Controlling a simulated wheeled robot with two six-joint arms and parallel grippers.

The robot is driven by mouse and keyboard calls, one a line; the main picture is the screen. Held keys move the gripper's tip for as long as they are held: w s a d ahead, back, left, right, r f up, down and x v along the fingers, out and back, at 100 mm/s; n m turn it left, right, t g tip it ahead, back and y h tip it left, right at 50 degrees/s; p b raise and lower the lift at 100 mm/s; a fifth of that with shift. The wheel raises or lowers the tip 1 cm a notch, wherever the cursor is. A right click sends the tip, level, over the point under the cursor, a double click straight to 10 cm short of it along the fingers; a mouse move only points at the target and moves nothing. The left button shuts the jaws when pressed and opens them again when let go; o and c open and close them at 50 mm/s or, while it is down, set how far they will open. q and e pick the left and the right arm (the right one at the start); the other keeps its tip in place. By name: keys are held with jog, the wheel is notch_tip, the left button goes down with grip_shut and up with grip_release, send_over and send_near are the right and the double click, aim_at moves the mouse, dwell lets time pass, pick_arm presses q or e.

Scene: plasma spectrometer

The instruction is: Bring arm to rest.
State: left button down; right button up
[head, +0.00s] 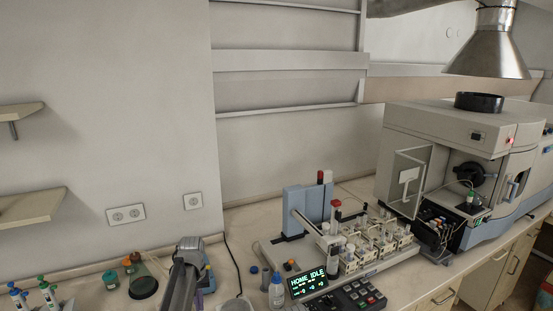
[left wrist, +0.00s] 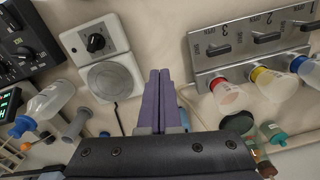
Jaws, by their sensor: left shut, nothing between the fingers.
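My left arm (head: 183,277) rises from the bottom edge in the head view, over the bench left of the autosampler. My left gripper (left wrist: 160,72) is at its end and points down in the left wrist view. Its two purple fingers lie together along their length, with nothing between them. In the head view the fingers show only as a small purple patch (head: 199,299) beside the arm. The fingertips appear over bare bench between a knobbed white device and a grey lever panel. My right gripper is in neither view.
The white device (left wrist: 110,77) has a round plate. The grey panel (left wrist: 250,54) has several levers and coloured fittings. The autosampler display (head: 307,281) reads "HOME IDLE"; the spectrometer (head: 428,131) stands behind right. Pipettes (head: 48,292) stand far left.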

pick_arm(q)
jog(key=s+d+f+m+b, duration=0.2)
jog(key=s+d+f+m, duration=0.1)
jog(key=s+d, duration=0.6)
jog(key=s+d+f+m+b, duration=0.3)
jog(key=s+d, duration=0.6)
jog(key=s, duration=0.5)
jog(key=shift+s+d+m+y+b, duration=0.2)
jog(key=shift+d+m+y+b, duration=0.1)
jog(key=shift+m+y, duration=0.1)
